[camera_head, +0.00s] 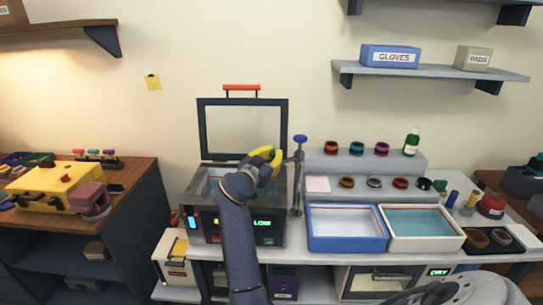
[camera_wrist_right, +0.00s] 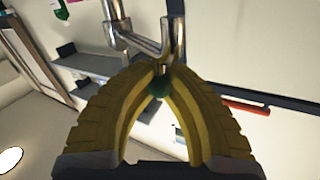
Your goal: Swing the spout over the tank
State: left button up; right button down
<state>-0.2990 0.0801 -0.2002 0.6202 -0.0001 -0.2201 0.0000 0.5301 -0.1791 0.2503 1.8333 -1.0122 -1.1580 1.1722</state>
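The tank (camera_head: 196,215) is a dark box at the centre left with blue-tinted liquid inside and a green "LOW" display on its front. The spout (camera_head: 296,162) is a metal pipe on an upright post with a blue knob, standing at the tank's right side. My right gripper (camera_head: 274,160) has yellow fingers and is over the tank's back right part, at the spout's arm. In the right wrist view, the bent spout (camera_wrist_right: 150,42) comes down between the fingertips (camera_wrist_right: 162,68), which are closed around its end. My left gripper is not in view.
The tank's framed lid (camera_head: 203,130) stands open behind it. A blue tray (camera_head: 312,243) and a white tray (camera_head: 452,243) are right of the post. A stepped rack (camera_head: 325,160) with coloured rings is behind them. A yellow case (camera_head: 40,190) sits on the left bench.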

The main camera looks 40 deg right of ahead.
jog(key=shift+a+r, duration=0.15)
jog(key=c, duration=1.6)
grip_release()
jog(key=o, duration=0.4)
jog(key=shift+r, duration=4.95)
